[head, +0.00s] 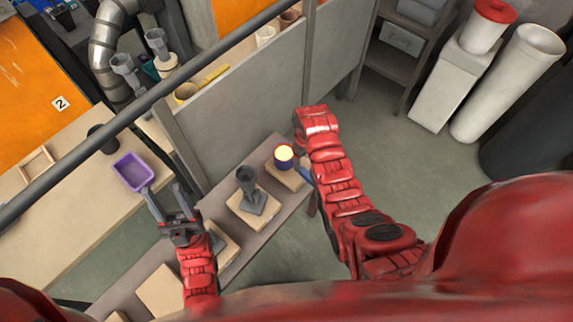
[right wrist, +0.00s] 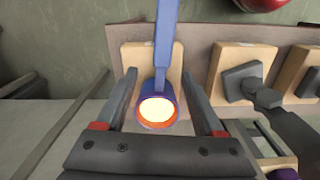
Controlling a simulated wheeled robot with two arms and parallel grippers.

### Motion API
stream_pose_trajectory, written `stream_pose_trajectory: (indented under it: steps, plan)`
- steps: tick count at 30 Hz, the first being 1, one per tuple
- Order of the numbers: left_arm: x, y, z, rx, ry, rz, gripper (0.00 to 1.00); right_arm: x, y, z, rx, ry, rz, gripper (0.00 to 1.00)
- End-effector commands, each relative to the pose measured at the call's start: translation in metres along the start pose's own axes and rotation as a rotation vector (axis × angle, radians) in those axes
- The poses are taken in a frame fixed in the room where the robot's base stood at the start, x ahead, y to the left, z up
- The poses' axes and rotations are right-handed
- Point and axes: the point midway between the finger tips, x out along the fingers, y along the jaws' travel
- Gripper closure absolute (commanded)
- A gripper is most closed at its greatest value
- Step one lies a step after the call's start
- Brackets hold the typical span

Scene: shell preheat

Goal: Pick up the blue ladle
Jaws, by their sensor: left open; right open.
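The blue ladle (head: 284,158) has a round cup with glowing yellow-orange contents. Its cup sits over a wooden block on the narrow bench. In the right wrist view the cup (right wrist: 157,112) lies between the fingers of my right gripper (right wrist: 159,76). The gripper is open, with gaps visible on both sides of the cup. The ladle's handle points away, up the picture. In the head view my right wrist hides the right fingers. My left gripper (head: 165,203) is open and empty, near the purple tray (head: 133,171).
A grey funnel-like casting (head: 247,180) stands on a wooden block (head: 252,208) to the left of the ladle. A grey partition (head: 240,110) rises behind the bench. A dark rail (head: 150,98) crosses the upper left. Open floor (head: 400,150) lies to the right.

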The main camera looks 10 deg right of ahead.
Motion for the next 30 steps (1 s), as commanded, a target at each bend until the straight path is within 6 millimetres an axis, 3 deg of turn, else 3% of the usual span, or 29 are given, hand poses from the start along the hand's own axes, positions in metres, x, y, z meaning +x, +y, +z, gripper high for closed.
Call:
stream_pose_trajectory:
  steps: [3, 11, 18, 26, 30]
  plan:
    - [-0.012, 0.001, 0.002, 0.000, 0.000, 0.000, 0.50, 0.021, 0.000, -0.001, 0.000, 0.001, 0.000, 0.30]
    - [-0.017, 0.001, 0.003, 0.000, 0.000, 0.000, 0.50, 0.036, -0.001, 0.001, 0.000, 0.001, 0.000, 0.30]
    - [-0.036, 0.002, 0.006, 0.000, 0.000, 0.000, 0.50, 0.075, -0.003, 0.004, 0.000, 0.001, 0.001, 0.30]
    - [-0.036, 0.002, 0.006, 0.000, 0.000, 0.000, 0.50, 0.078, -0.002, 0.003, 0.000, 0.003, 0.002, 0.30]
    - [-0.036, 0.002, 0.006, 0.000, 0.000, 0.000, 0.50, 0.078, -0.002, 0.003, 0.000, 0.003, 0.002, 0.52]
